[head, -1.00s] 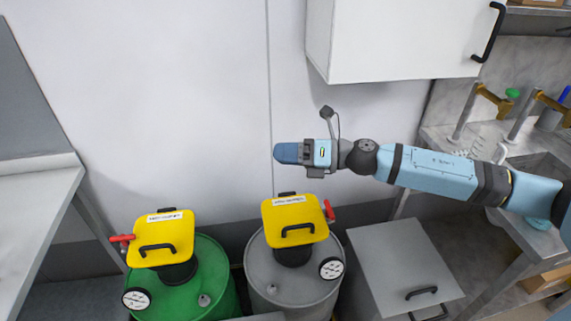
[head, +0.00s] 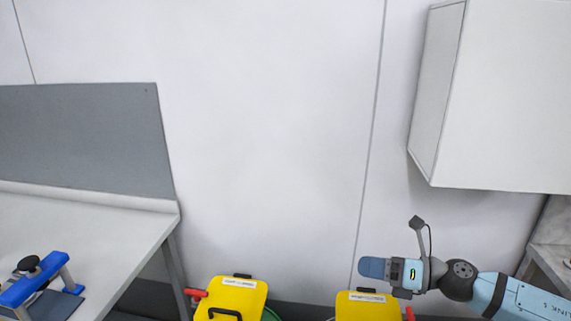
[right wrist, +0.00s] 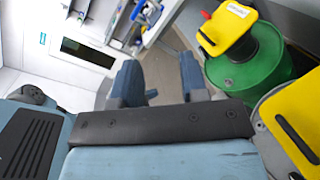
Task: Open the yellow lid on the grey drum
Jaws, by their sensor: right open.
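The grey drum's yellow lid (head: 366,306) shows at the bottom edge of the head view, with a white label and a dark part at its back edge. The same lid with its black handle fills the lower right of the right wrist view (right wrist: 296,112). Most of the grey drum is out of frame in the head view. My right gripper (head: 372,268) is above and behind the lid in the head picture, apart from it. In the right wrist view its two fingers (right wrist: 162,82) stand apart with nothing between them. My left gripper is not in view.
The green drum (right wrist: 252,68) with its own yellow lid (head: 238,298) and red lever (head: 196,293) stands to the left. A white wall cabinet (head: 495,100) hangs at the upper right. A table (head: 100,225) with a blue-framed device (head: 40,280) is at the left.

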